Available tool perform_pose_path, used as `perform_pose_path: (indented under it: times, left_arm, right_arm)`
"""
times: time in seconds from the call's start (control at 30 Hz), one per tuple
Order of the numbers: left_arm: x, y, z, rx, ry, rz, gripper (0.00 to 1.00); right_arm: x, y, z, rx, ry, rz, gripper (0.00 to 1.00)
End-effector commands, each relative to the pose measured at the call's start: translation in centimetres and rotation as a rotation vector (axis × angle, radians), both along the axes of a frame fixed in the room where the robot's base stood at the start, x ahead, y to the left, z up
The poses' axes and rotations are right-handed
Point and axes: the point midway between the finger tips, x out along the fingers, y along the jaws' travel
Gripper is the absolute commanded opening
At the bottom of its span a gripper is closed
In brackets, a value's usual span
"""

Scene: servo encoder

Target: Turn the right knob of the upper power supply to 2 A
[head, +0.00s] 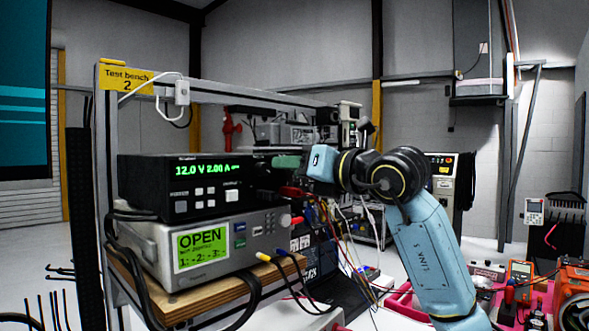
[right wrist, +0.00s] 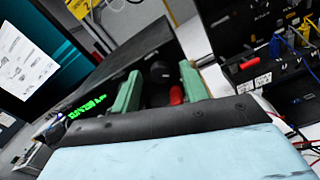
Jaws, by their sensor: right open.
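The upper power supply (head: 150,189) is a black box whose green display (head: 202,169) reads 12.0 V 2.00 A. It stands on a grey instrument (head: 155,246). My right gripper (head: 288,165) is at the right end of its front face and covers part of it in the head view. In the right wrist view the green fingers (right wrist: 160,86) are spread apart. A dark round knob (right wrist: 161,72) shows between them, with a visible gap to each finger; I cannot tell for certain that it is the right knob. A red part (right wrist: 176,95) lies close to it. My left gripper is not in view.
The grey instrument's screen (head: 203,247) reads OPEN. Cables (head: 291,272) hang from its front, and more wires hang to its right. A metal frame with a yellow Test bench 2 sign (head: 126,78) stands behind. An orange multimeter (head: 520,271) sits at right.

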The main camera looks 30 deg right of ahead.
Motion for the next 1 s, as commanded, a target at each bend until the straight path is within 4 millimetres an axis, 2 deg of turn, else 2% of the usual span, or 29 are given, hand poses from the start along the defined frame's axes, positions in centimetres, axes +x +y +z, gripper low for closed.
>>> perform_pose_path:
  times: [0.17,0.4,0.6,0.77,1.0]
  left_arm:
    - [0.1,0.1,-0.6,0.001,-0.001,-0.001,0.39]
    - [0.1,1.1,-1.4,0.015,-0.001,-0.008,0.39]
    - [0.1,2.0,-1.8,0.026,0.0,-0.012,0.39]
    - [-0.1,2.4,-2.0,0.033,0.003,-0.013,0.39]
    - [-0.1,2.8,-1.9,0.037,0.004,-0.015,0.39]
  right_arm:
    - [-2.6,-1.0,-0.2,-0.003,-0.002,-0.003,0.44]
    - [-7.9,-2.8,-0.2,-0.004,-0.001,-0.003,0.44]
    - [-10.9,-3.9,-0.2,-0.001,0.001,-0.003,0.44]
    - [-12.0,-4.2,-0.1,-0.001,0.002,0.0,0.44]
    - [-12.2,-4.2,0.0,-0.001,0.002,0.001,0.44]
